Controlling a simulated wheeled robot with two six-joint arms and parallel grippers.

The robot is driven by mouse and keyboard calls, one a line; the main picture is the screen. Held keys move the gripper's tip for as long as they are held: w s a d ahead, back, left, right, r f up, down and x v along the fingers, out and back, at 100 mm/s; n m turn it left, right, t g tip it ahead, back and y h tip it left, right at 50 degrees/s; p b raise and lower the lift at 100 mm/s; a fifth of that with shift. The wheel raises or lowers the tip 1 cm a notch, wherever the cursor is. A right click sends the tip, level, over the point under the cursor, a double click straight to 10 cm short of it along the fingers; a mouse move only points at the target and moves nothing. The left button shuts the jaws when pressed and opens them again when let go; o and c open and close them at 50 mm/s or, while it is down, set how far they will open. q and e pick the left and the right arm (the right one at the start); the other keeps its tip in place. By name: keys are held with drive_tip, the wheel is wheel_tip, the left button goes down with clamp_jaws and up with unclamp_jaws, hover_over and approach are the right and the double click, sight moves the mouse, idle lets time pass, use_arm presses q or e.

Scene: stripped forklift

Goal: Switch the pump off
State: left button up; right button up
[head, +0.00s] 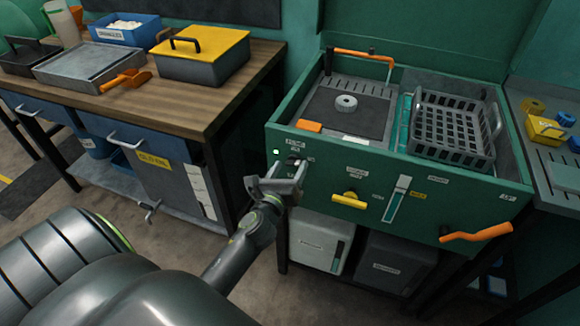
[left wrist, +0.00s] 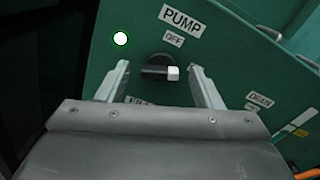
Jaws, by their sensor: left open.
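The pump knob (left wrist: 158,68) is a dark rotary knob with a white tip on the green panel (head: 330,178). Its white tip points to the right in the left wrist view. The PUMP label (left wrist: 181,20) and OFF label (left wrist: 173,39) sit above it; a label below is partly hidden by my gripper. A lit white lamp (left wrist: 120,39) is left of the knob; it also shows in the head view (head: 276,152). My left gripper (head: 277,174) is open in front of the panel, its fingers (left wrist: 162,85) on either side of the knob, contact not clear. My right gripper is out of view.
Right of the knob on the panel are a yellow handle (head: 349,200), a level gauge (head: 396,199) and an orange lever (head: 477,233). A wooden bench (head: 150,104) with boxes stands to the left.

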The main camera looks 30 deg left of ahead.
use_arm(q)
drive_tip(key=shift+w+a, duration=0.1)
drive_tip(key=shift+w, duration=0.4)
drive_tip(key=c, duration=1)
